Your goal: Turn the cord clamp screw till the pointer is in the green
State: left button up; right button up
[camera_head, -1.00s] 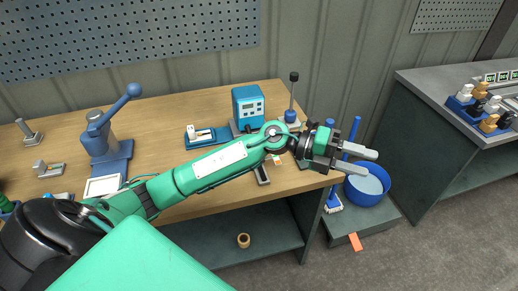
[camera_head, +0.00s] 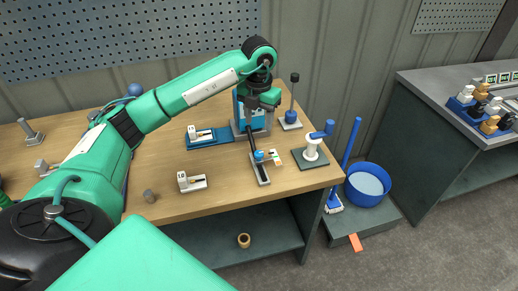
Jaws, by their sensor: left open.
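A small clamp-like fixture (camera_head: 263,174) with a dark slot stands near the right front of the wooden bench. A blue knob (camera_head: 259,155) sits at its back end, and a dark rod or cord leads up from there toward the blue display unit. A small pale card with coloured marks (camera_head: 278,157) lies beside it; I cannot make out a pointer or its position. My left gripper (camera_head: 258,116) is open and points down, above and behind the knob, in front of the blue display unit (camera_head: 241,112), which it partly hides. My right gripper is not in view.
A white spool with a blue crank (camera_head: 312,149) stands to the right, near the bench edge. A blue-based block (camera_head: 204,138) and a white block (camera_head: 192,182) lie to the left. A post with a black knob (camera_head: 292,110) stands behind. The bench front is mostly clear.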

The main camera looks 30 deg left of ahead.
aim_at(259, 153)
pick_arm(q)
notch_tip(259, 153, down, 12)
jog(key=p, duration=0.2)
jog(key=shift+f+p, duration=0.15)
jog(key=shift+p, duration=0.15)
jog(key=c, duration=1)
